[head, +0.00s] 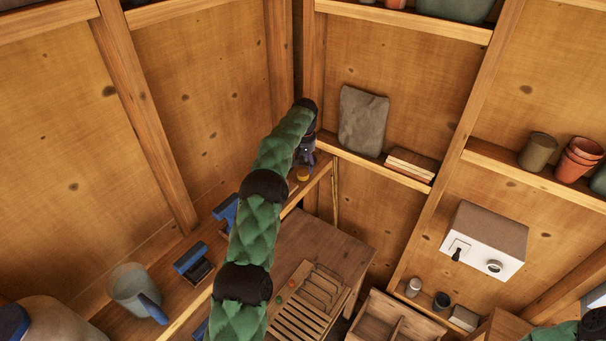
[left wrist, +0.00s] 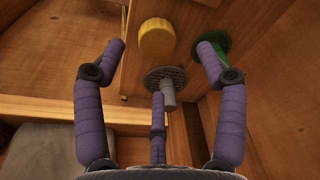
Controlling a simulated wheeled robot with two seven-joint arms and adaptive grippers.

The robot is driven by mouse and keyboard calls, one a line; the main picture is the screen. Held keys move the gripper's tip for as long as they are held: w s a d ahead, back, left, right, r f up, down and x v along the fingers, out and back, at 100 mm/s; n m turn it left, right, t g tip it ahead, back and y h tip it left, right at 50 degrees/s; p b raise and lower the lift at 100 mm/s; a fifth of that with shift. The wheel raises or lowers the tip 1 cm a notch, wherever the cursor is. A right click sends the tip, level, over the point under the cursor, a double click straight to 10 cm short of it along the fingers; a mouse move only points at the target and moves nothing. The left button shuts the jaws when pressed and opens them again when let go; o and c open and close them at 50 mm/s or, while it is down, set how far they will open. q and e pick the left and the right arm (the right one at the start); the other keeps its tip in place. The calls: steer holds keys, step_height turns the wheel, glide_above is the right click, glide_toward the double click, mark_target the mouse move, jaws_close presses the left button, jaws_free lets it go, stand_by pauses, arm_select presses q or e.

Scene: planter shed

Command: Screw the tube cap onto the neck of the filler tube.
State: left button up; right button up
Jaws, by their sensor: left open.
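A round yellow cap (left wrist: 157,39), which looks like the tube cap, lies on the wooden ledge in the left wrist view. It also shows small in the head view (head: 303,175). My left gripper (head: 307,150) is over the ledge in the far corner. In the left wrist view its three purple fingers (left wrist: 160,65) are spread, with nothing between them touching. The cap is beyond the fingertips. A grey disc with a short stub (left wrist: 167,84) is near the lower finger, and a green round piece (left wrist: 212,46) is partly behind the right finger. I cannot tell which is the filler tube.
Blue-handled tools (head: 192,262) and a grey jug (head: 134,290) stand along the left ledge. A wooden table (head: 325,245) with a slatted rack (head: 305,300) is below. A white box (head: 485,240) is on the right wall. Shelves hold pots (head: 577,160).

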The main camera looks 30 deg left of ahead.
mark_target(303, 173)
arm_select(q)
steer(key=shift+w+a+f, duration=0.1)
steer(key=shift+w+f, duration=0.05)
steer(key=shift+f, duration=0.15)
step_height(303, 173, down, 4)
steer(key=shift+w+f+p, duration=0.15)
steer(key=shift+f+p, duration=0.1)
steer(key=shift+p, duration=0.75)
steer(key=shift+w+f, duration=0.1)
steer(key=shift+f, duration=0.15)
steer(key=shift+r, duration=0.1)
steer(key=shift+c, duration=1.1)
steer(key=c, duration=0.7)
